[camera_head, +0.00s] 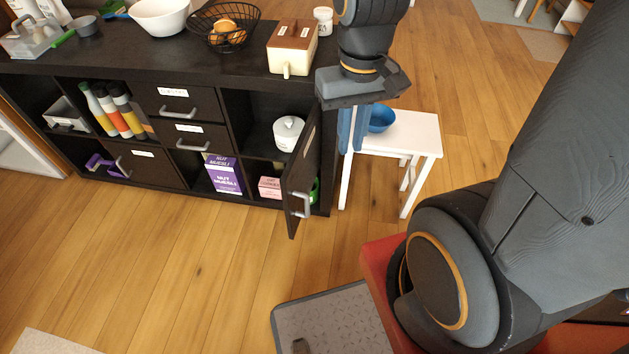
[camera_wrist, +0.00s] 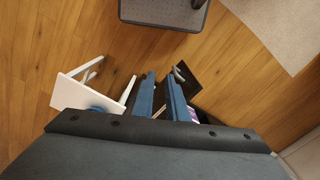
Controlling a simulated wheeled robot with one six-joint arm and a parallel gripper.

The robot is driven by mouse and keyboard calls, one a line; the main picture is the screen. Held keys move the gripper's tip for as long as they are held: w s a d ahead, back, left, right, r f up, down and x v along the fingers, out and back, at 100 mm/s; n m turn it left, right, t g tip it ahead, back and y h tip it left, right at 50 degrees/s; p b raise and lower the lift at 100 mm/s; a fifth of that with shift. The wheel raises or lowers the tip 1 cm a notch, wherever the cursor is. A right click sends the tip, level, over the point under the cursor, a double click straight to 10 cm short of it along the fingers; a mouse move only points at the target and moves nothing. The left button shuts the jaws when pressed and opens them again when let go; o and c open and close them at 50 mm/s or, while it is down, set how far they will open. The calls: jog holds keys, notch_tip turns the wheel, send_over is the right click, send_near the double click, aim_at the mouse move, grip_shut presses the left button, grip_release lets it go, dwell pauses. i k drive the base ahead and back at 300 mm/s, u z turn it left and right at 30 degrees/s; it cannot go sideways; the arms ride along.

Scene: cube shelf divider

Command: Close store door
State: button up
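The dark store door (camera_head: 303,175) stands swung open at the right end of the black shelf unit. It carries a pale label and a light grey handle (camera_head: 300,206) low down. In the wrist view the door (camera_wrist: 187,82) lies just right of my fingers. My gripper (camera_head: 352,150) points down to the right of the door in the head view, near the shelf's right end. Its two blue fingers are apart with nothing between them, as the wrist view also shows (camera_wrist: 160,76). I see no contact with the door.
A white stool (camera_head: 405,135) with a blue bowl (camera_head: 381,118) stands right of the shelf, close to my gripper. The open compartment holds a white canister (camera_head: 288,132) and a pink box (camera_head: 270,187). The shelf top (camera_head: 180,58) holds bowls and a box.

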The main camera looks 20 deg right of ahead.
aim_at(297, 180)
jog(key=z, duration=0.5)
jog(key=k, duration=1.1)
jog(key=z, duration=0.25)
jog(key=i, duration=0.75)
jog(key=u, duration=0.05)
